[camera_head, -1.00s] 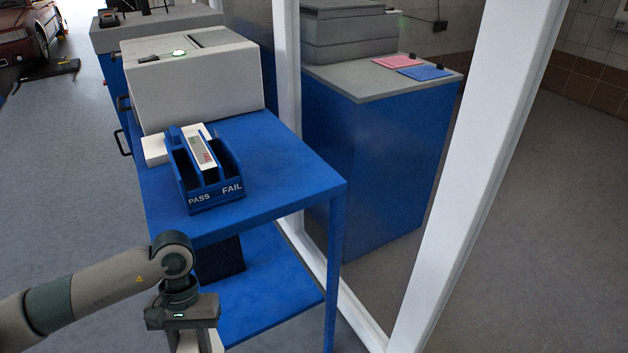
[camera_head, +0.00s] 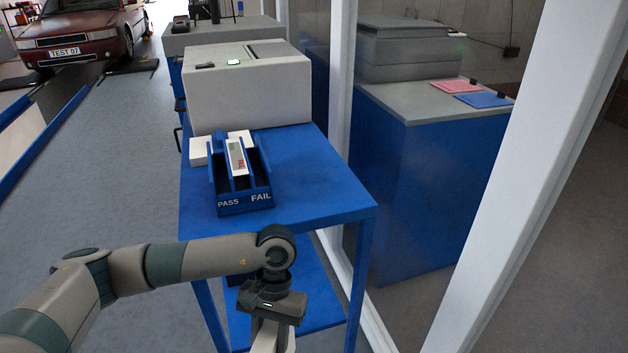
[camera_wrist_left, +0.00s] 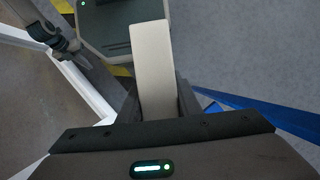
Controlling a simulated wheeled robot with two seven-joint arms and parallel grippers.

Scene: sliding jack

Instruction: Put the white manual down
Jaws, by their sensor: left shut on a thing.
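The white manual (camera_wrist_left: 152,70) is a pale, narrow slab in the left wrist view, held between the fingers of my left gripper (camera_wrist_left: 155,103). The gripper is shut on it. In the head view my left gripper (camera_head: 272,338) points down at the bottom edge, in front of the blue table (camera_head: 310,190) and below its top. The manual's lower part is cut off there. In the left wrist view a grey arm with dark finger-like parts (camera_wrist_left: 68,44) shows at the upper left, seemingly my right one. Its jaw state is unclear.
A blue PASS/FAIL holder (camera_head: 245,203) with a white and red item in it stands on the table. White blocks (camera_head: 200,152) lie behind it, before a big white machine (camera_head: 245,95). A white post (camera_head: 345,120) stands right of the table. Open floor (camera_head: 110,180) lies left.

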